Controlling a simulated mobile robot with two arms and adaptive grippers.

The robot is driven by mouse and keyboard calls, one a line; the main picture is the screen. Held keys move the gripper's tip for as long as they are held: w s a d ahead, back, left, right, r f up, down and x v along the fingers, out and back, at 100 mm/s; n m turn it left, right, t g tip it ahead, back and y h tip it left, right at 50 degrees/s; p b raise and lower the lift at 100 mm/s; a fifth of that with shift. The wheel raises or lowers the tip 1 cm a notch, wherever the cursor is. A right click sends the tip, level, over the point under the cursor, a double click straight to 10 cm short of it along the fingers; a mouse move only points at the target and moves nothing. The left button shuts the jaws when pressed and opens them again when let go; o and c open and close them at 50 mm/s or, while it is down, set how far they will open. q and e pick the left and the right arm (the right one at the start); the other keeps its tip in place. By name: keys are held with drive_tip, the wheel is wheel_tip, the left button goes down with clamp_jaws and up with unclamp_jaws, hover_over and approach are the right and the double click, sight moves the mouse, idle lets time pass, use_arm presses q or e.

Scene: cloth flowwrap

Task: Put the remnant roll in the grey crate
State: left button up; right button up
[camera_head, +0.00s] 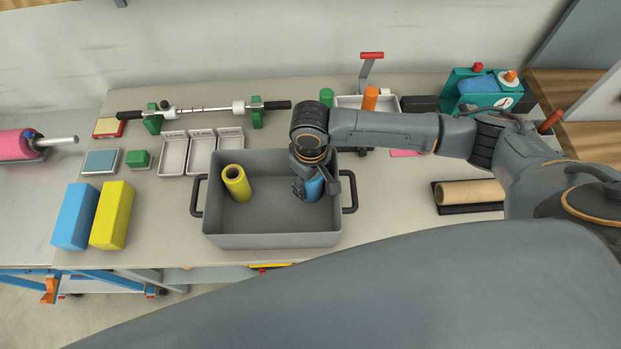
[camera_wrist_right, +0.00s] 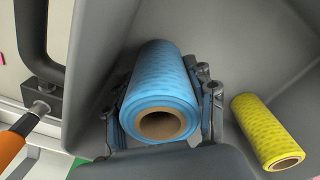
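The grey crate (camera_head: 270,240) stands at the table's front edge, with black handles at its two sides. A yellow roll (camera_head: 236,183) stands tilted inside it at the left and also shows in the wrist view (camera_wrist_right: 268,135). My right gripper (camera_head: 313,186) points down into the crate's right half. Its fingers lie along both sides of a blue roll with a brown core (camera_wrist_right: 160,92) and appear closed on it. The blue roll also shows under the gripper in the head view (camera_head: 314,188). Whether it touches the crate floor is unclear. My left gripper is out of view.
Blue (camera_head: 76,216) and yellow (camera_head: 111,215) blocks stand left of the crate. Small white trays (camera_head: 202,152) and a shaft on green stands (camera_head: 205,109) lie behind it. A brown tube (camera_head: 470,192) lies on a black tray at right. A pink roll (camera_head: 16,143) is far left.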

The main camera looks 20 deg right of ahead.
drive_tip(key=o, duration=0.3)
wheel_tip(320, 180, up, 12)
drive_tip(key=shift+r+b, duration=0.15)
drive_tip(key=shift+b, duration=0.45)
